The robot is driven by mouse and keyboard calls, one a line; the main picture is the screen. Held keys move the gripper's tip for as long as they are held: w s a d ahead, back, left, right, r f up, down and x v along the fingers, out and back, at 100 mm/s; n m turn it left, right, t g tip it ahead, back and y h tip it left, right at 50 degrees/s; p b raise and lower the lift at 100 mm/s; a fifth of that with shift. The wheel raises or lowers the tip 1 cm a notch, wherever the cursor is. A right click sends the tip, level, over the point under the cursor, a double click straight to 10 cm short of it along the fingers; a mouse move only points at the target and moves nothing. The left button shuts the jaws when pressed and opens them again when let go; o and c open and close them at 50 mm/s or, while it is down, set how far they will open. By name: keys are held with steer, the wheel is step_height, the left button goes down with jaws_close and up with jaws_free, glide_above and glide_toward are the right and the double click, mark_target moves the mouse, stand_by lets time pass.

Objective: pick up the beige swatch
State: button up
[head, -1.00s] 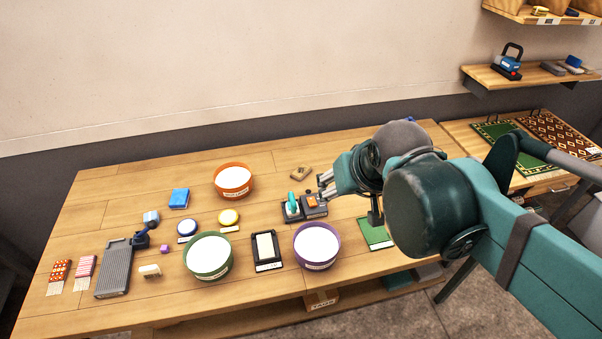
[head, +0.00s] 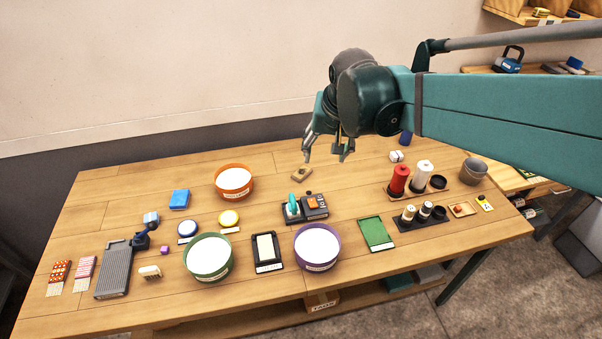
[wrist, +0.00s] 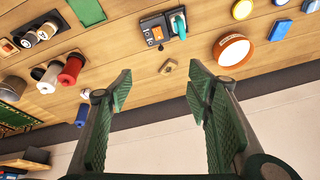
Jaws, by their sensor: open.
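The piece that best fits the beige swatch is a small flat tan square (head: 301,173) with a darker mark in its middle. It lies on the wooden table toward the back, right of the orange-rimmed tub. In the wrist view the tan square (wrist: 168,66) shows beyond the fingertips, between the two fingers' lines. My gripper (head: 325,159) is open and empty, with its fingers pointing down. It hangs above the back of the table, close to the square and a little to its right in the head view. Nothing hides the square.
A dark stand with a teal item (head: 293,204) and an orange-topped block stands in front of the square. The orange-rimmed tub (head: 233,181) is to its left. Red and white spools (head: 399,180) stand on the right. The wall (head: 200,70) rises behind the table.

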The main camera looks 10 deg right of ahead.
steer(key=w+f+m+g, duration=0.15)
steer(key=w+f, duration=0.25)
steer(key=w, duration=0.5)
steer(key=m+g, duration=0.3)
steer(key=m, duration=0.2)
glide_above(302, 171)
steer(key=shift+s+a+f+b, duration=0.1)
steer(key=shift+a+f+b, duration=0.05)
steer(key=shift+f, duration=5.15)
steer(key=shift+s+a+f+b, duration=0.1)
steer(key=shift+f+b, duration=0.05)
steer(key=shift+f, duration=5.1)
steer(key=shift+f, duration=1.3)
steer(key=shift+w+d+f+b, duration=0.1)
steer(key=shift+f+b, duration=0.05)
steer(key=shift+f, duration=1.15)
steer(key=shift+d+f+b, duration=0.1)
steer(key=shift+f+b, duration=0.05)
steer(key=shift+f, duration=1.15)
